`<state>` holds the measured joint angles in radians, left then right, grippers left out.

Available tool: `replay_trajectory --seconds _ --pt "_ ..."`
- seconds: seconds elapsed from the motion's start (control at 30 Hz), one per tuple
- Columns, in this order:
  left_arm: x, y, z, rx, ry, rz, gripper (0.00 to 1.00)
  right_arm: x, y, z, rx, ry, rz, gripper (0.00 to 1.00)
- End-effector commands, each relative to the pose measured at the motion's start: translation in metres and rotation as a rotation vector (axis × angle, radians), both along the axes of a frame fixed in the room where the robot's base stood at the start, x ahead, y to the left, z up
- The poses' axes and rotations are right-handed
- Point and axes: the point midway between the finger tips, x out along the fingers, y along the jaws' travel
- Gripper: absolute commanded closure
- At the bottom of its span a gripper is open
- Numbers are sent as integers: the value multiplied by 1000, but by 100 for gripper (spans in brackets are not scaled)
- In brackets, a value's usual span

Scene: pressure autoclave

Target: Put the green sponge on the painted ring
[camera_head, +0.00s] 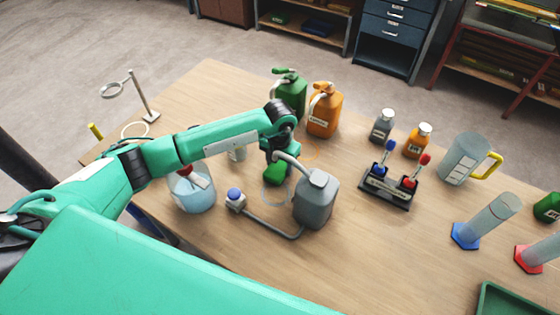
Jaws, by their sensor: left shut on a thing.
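My left gripper (278,158) reaches down over the middle of the table and is shut on the green sponge (275,175). The gripper and wrist hide part of the sponge. A pale grey-blue painted ring (265,199) lies just below the sponge in the picture, partly covered by it and by the grey jug. An orange painted ring (316,153) shows behind the gripper, and a white ring (123,132) lies at the table's left. I cannot tell whether the sponge touches the table. My right gripper is not in view.
A grey jug (316,200) with a hose to a blue-capped part (235,199) stands close right of the sponge. Green (290,95) and orange (325,112) jugs stand behind. A clear beaker (193,190) is left, a two-lever box (388,186) right. The front middle is clear.

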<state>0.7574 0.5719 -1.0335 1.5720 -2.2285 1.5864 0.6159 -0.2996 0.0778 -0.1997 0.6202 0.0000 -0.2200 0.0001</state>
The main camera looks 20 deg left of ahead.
Motion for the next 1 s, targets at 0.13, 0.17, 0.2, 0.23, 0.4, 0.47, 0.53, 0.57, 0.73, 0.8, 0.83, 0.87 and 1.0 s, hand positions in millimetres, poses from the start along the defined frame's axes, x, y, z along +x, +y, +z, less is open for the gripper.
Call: replay_trajectory --seconds 0.13,0.17,0.2,0.23,0.4,0.47,0.53,0.57,0.73,0.8,0.83,0.87,1.0 --pt "0 0 0 0 -1 0 71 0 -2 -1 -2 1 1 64" --pt "0 0 -1 0 0 0 71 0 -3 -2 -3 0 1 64" --pt "0 0 -2 0 0 0 71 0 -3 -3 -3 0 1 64" --pt "0 0 -4 0 0 0 71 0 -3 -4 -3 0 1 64" --pt "0 0 -3 -1 0 0 25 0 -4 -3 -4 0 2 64" --pt "0 0 -2 -1 0 0 25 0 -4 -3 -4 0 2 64" --pt "0 0 -2 -1 0 0 25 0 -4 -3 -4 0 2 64" --pt "0 0 -2 -1 0 0 25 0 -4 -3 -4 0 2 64" --pt "0 0 1 -1 0 0 25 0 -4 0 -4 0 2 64" --pt "1 0 5 -2 -3 -1 25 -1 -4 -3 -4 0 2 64" --pt "1 -1 10 -3 -4 -1 25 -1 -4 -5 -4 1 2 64" --pt "1 -1 14 -3 -4 -2 25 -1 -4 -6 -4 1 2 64" --pt "2 0 44 -2 -6 -2 25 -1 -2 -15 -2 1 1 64"
